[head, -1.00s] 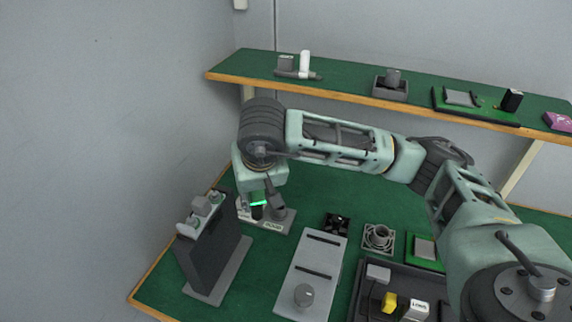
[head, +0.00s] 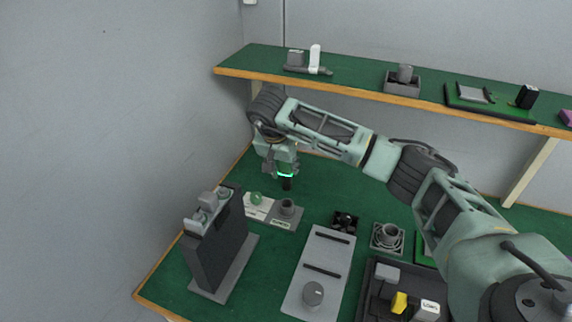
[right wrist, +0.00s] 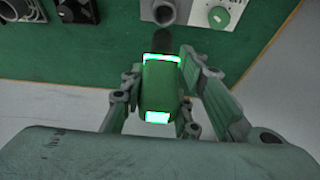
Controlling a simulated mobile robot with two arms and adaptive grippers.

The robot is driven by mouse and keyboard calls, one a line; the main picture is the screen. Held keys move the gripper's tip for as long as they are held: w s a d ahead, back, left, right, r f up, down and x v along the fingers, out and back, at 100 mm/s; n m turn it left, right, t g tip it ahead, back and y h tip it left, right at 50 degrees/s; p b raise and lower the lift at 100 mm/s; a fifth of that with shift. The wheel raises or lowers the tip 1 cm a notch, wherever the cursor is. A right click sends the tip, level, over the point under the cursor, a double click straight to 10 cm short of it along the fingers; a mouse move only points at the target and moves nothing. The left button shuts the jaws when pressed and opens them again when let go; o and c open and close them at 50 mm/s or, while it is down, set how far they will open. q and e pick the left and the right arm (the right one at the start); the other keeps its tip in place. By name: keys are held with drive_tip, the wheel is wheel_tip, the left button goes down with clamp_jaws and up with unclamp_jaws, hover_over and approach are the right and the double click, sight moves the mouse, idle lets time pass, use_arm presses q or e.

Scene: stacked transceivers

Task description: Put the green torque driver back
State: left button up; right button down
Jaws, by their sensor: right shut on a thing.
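The green torque driver (right wrist: 162,92) is held between the fingers of my right gripper (right wrist: 163,80). It has bright glowing bands and a dark tip end. In the head view the driver (head: 286,176) hangs below my right gripper (head: 282,168), dark end down. A light grey holder base (head: 262,213) with a label stands on the bench just below and in front. It carries a grey round cup (head: 288,207) and a green round knob-like piece (head: 256,198). In the right wrist view the driver's dark end points toward the cup (right wrist: 163,12), apparently apart from it. My left gripper is out of view.
A dark upright rack (head: 217,245) stands left of the holder base. A grey panel with slots (head: 318,272), a small fan (head: 344,221) and a dark tray (head: 378,300) lie to the right. A shelf (head: 360,82) runs behind. My right arm spans the bench.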

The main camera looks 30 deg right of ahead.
sight(284, 188)
drive_tip(key=shift+f+b, duration=1.35)
drive_tip(key=shift+f, duration=0.5)
drive_tip(key=shift+f+b, duration=0.4)
drive_tip(key=shift+f, duration=0.2)
drive_tip(key=shift+f, duration=0.2)
drive_tip(key=shift+f+b, duration=1.95)
drive_tip(key=shift+f, duration=0.6)
drive_tip(key=c, duration=1.3)
unclamp_jaws()
drive_tip(key=shift+o, duration=0.2)
drive_tip(key=o, duration=0.5)
drive_tip(key=shift+a+r, duration=0.1)
